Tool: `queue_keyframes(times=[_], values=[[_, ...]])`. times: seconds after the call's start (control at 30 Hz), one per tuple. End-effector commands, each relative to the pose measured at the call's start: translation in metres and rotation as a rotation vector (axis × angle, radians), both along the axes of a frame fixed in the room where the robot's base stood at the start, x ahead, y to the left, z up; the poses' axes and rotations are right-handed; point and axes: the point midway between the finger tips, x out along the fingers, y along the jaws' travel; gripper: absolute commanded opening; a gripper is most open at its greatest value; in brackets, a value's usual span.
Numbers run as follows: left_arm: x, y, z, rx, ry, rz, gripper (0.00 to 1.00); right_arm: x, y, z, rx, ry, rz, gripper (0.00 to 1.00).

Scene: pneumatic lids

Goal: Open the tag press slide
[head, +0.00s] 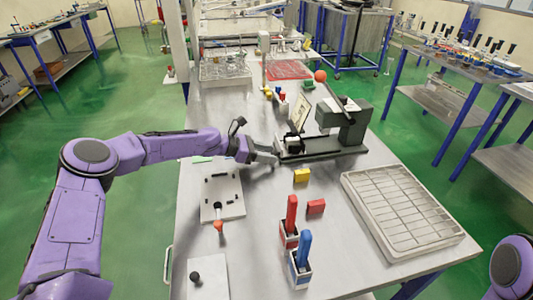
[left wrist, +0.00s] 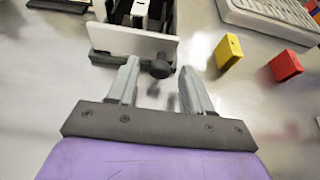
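The tag press (head: 350,122) is a dark grey machine with a red ball on its lever, on the table's far middle. Its slide carries a pale front plate (left wrist: 135,45) with a dark round knob (left wrist: 160,69). My left gripper (head: 268,156) is at the left, front end of the press. In the left wrist view my left gripper (left wrist: 158,78) has its fingers apart, with the knob between the fingertips in the picture. I cannot tell whether either finger touches it. In the head view the knob is hidden by the gripper. My right gripper is out of view.
A yellow block (head: 301,175) and a red block (head: 316,207) lie near the press. Red and blue handled tools stand in holders (head: 300,270) in front. A white compartment tray (head: 375,228) is at right, and a white plate with a lever (head: 232,208) at left.

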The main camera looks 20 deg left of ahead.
Motion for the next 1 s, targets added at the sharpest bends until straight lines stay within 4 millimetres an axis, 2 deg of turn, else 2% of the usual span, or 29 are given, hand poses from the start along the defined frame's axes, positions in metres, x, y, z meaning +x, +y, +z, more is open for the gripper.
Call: queue_keyframes(times=[0.17,0.4,0.57,0.7,1.0], values=[[-0.005,0.011,0.006,-0.001,-0.003,0.005,0.50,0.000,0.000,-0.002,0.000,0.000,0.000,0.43],[-0.035,0.054,0.028,-0.001,-0.005,0.004,0.50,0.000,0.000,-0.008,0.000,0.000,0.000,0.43],[-0.050,0.074,0.038,-0.001,-0.003,0.001,0.50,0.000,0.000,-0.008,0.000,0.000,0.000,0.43],[-0.055,0.080,0.040,0.000,0.000,0.000,0.50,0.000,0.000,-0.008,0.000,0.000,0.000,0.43],[-0.055,0.081,0.040,-0.001,0.001,0.000,0.50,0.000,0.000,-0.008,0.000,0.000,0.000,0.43]])
